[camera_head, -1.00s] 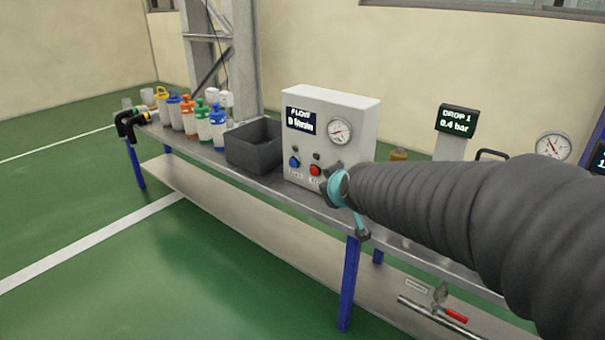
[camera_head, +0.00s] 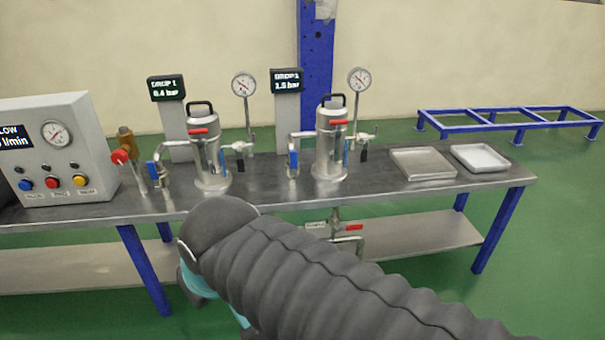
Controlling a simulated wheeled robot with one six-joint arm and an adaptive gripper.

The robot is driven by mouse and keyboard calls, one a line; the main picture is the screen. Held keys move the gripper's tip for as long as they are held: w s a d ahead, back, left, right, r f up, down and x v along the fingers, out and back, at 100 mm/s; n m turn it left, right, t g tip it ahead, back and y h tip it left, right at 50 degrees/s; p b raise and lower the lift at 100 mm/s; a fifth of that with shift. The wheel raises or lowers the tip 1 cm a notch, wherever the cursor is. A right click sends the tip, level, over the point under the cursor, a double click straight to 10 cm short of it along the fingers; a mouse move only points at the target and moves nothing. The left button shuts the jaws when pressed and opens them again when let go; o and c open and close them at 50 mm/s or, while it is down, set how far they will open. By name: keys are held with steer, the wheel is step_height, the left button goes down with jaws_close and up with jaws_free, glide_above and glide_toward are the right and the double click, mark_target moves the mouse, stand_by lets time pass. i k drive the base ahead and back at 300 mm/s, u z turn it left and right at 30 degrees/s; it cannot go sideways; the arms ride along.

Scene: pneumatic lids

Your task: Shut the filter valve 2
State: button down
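Two steel filter canisters stand on the bench, and no label on them marks filter valve 2. The right canister (camera_head: 331,150) is beside a display (camera_head: 287,80) reading 1.5 bar. A valve with a blue lever (camera_head: 293,162), hanging down, is on the pipe at its left. A small valve with a dark lever (camera_head: 364,154) is at its right, below a gauge (camera_head: 359,80). The left canister (camera_head: 211,160) has a similar blue-lever valve (camera_head: 155,172). My arm's grey ribbed sleeve crosses the lower foreground, with teal parts below its end. My gripper's fingertips are not visible.
A white control box (camera_head: 47,140) with buttons stands at the left. A red-knobbed brass fitting (camera_head: 125,148) is beside it. Two metal trays, one on the left (camera_head: 423,164) and one on the right (camera_head: 479,158), lie at the bench's right end. A red-handled pipe valve (camera_head: 348,239) hangs below the bench.

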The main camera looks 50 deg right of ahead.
mark_target(293, 154)
steer(key=z, duration=1.35)
steer(key=i, duration=0.5)
steer(key=u, duration=0.05)
